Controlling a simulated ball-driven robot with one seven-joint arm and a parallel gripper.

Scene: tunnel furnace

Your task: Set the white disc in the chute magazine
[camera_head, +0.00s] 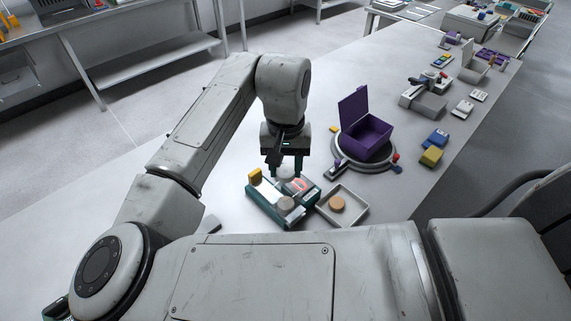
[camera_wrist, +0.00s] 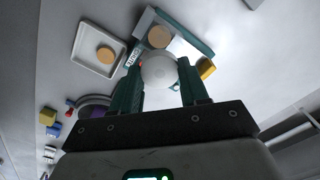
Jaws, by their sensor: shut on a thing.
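My gripper (camera_head: 284,170) is shut on the white disc (camera_head: 287,173) and holds it above the chute magazine. In the wrist view the disc (camera_wrist: 158,68) sits between the green fingertips of my gripper (camera_wrist: 160,82). The chute magazine (camera_head: 265,211) is a green-sided frame on the table, and it also shows in the wrist view (camera_wrist: 198,42). A pale tan disc (camera_head: 287,203) lies at its near end, also seen in the wrist view (camera_wrist: 158,37). The held disc and gripper hide part of the magazine. I cannot tell the height of the gap.
A shallow tray (camera_head: 357,215) with a tan disc (camera_head: 337,203) stands right of the magazine. A yellow block (camera_head: 255,175) is at the magazine's left. An open purple box (camera_head: 366,138) sits on a round base (camera_head: 341,159) behind the tray. Bare table lies left of the magazine.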

